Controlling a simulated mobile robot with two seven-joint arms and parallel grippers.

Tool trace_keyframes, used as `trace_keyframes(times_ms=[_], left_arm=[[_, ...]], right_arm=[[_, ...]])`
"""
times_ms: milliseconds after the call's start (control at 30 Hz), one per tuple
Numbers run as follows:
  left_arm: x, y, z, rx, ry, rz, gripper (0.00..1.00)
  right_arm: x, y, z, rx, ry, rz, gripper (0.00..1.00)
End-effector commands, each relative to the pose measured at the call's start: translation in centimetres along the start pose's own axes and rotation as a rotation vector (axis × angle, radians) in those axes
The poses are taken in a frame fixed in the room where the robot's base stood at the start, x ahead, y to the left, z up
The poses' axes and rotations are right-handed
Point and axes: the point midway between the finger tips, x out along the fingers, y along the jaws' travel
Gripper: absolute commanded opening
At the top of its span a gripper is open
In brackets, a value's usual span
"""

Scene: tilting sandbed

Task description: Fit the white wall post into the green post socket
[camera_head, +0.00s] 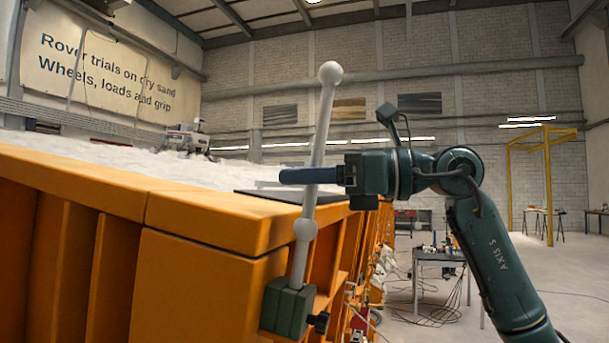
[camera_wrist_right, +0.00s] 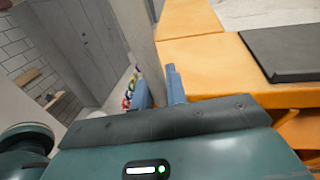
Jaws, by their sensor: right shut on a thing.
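The white wall post (camera_head: 322,120) stands nearly upright, leaning slightly right at its top, with a ball at the top and another lower down. My right gripper (camera_head: 296,176) is shut on it between the two balls. The post also shows in the right wrist view (camera_wrist_right: 142,40), running up from between the blue fingers (camera_wrist_right: 160,92). The green post socket (camera_head: 287,308) is fixed at the corner of the orange sandbed, with a dark knob at its side. The post's lower end meets the socket's top; how deep it sits is hidden. My left gripper is not in view.
The orange sandbed wall (camera_head: 215,215) fills the left, with pale sand (camera_head: 110,163) behind it. A dark flat plate (camera_head: 270,195) lies on its rim near the post; the wrist view shows it too (camera_wrist_right: 285,52). A table (camera_head: 440,256) with cables stands behind right. Open floor lies right.

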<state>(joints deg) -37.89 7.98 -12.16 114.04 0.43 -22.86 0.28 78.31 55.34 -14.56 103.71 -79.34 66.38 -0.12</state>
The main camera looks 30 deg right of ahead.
Motion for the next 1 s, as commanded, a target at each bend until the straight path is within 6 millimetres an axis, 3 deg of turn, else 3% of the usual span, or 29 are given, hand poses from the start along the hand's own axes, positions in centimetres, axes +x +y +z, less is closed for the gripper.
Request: trace_keyframes(times_ms=[1000], left_arm=[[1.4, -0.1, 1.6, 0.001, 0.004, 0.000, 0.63]], right_arm=[[0.5, 0.0, -2.7, 0.000, 0.000, 0.000, 0.00]])
